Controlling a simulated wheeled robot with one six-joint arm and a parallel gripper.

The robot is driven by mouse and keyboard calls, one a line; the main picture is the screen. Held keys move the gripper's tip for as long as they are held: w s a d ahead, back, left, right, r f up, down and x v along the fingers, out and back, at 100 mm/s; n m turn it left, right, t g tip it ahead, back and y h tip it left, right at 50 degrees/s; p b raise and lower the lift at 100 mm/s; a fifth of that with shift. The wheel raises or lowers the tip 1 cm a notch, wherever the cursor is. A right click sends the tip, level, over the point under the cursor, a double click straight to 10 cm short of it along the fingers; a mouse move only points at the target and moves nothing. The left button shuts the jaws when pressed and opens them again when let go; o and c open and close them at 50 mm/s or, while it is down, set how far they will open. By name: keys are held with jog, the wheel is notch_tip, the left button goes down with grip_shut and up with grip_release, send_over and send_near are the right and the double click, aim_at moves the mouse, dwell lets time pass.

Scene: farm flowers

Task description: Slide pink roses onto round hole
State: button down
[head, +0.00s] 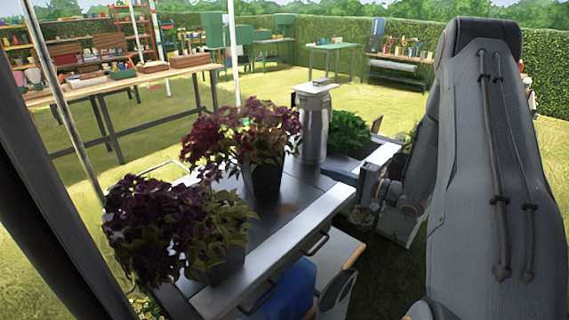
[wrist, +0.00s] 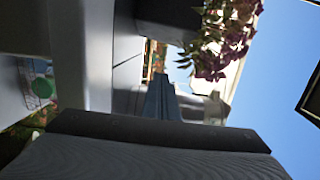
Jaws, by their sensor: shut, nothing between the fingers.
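I cannot pick out any pink roses or a round hole in these frames. Two potted plants stand on a dark table (head: 290,210). One is a red-purple plant (head: 240,135) in a black pot (head: 264,178) near the middle. The other is a darker purple plant (head: 165,220) at the front left, its pot partly under leaves. My gripper (wrist: 160,95) is shut and empty; in the wrist view it points toward the table side, below a dark pot (wrist: 168,14) with reddish leaves (wrist: 228,38). In the head view my arm hides much of the right side.
A tall metal canister (head: 314,125) stands behind the red-purple plant, with a green leafy plant (head: 348,130) to its right. A blue item (head: 290,290) is below the table's front edge. A wooden bench (head: 125,80) stands at the back left. Grass lies between the tables.

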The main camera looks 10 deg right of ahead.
aim_at(281, 165)
jog(key=p+x, duration=0.2)
jog(key=x, duration=1.1)
jog(key=shift+w+a, duration=0.15)
jog(key=shift+a, duration=0.15)
jog(key=shift+s+a+r+p, duration=0.1)
jog(key=shift+s+a+p, duration=0.1)
jog(key=shift+a+p, duration=0.25)
jog(key=shift+s+a+p, duration=0.15)
jog(key=shift+a+p, duration=0.2)
jog(key=shift+a, duration=0.25)
jog(key=shift+s+a+p, duration=0.3)
jog(key=shift+s+a, duration=0.1)
jog(key=shift+a, duration=0.35)
jog(key=shift+s+a, duration=0.4)
jog(key=shift+a, duration=0.4)
jog(key=shift+d, duration=0.1)
